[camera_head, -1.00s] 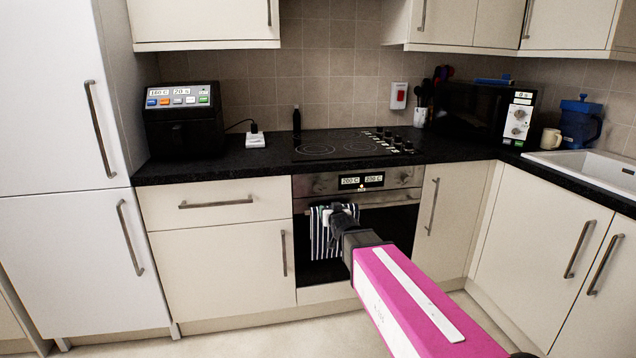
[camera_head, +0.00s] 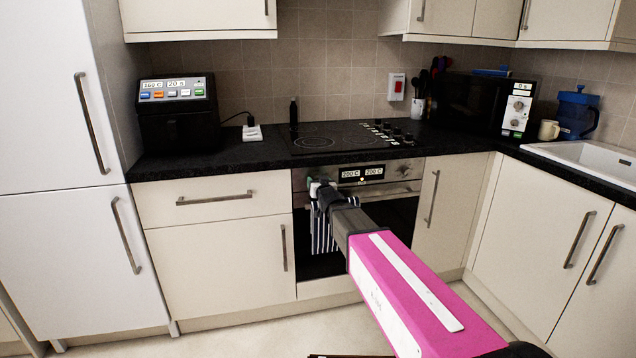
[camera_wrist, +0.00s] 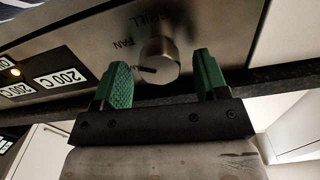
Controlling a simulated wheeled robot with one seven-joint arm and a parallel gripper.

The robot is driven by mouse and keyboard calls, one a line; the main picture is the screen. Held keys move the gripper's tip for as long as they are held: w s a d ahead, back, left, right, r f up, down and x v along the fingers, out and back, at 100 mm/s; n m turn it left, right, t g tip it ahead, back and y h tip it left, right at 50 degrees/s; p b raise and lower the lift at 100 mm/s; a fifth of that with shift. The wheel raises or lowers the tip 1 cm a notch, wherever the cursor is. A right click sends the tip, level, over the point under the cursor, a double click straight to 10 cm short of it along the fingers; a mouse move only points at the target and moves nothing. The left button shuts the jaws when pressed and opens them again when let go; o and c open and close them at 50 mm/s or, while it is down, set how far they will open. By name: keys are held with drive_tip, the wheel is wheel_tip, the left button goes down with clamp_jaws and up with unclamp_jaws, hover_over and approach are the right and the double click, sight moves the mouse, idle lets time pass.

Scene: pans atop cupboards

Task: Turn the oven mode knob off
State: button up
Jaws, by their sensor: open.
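The oven mode knob (camera_wrist: 159,61) is a round silver knob with FAN and GRILL lettering around it in the wrist view. My gripper (camera_wrist: 162,72) is open, with one green finger on either side of the knob. I cannot tell whether either finger touches it. In the head view my gripper (camera_head: 317,188) is at the left end of the oven panel (camera_head: 328,178) and hides this knob. The oven display (camera_head: 362,173) reads 200 C twice, and a small light (camera_wrist: 15,72) glows beside it in the wrist view.
A striped towel (camera_head: 324,236) hangs at the oven front, just below my gripper. A second knob (camera_head: 405,171) is at the panel's right. The black worktop (camera_head: 240,158) and hob (camera_head: 335,140) lie above. Cupboards flank the oven.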

drive_tip(key=shift+w+a, duration=0.2)
drive_tip(key=shift+w, duration=0.4)
drive_tip(key=c, duration=0.9)
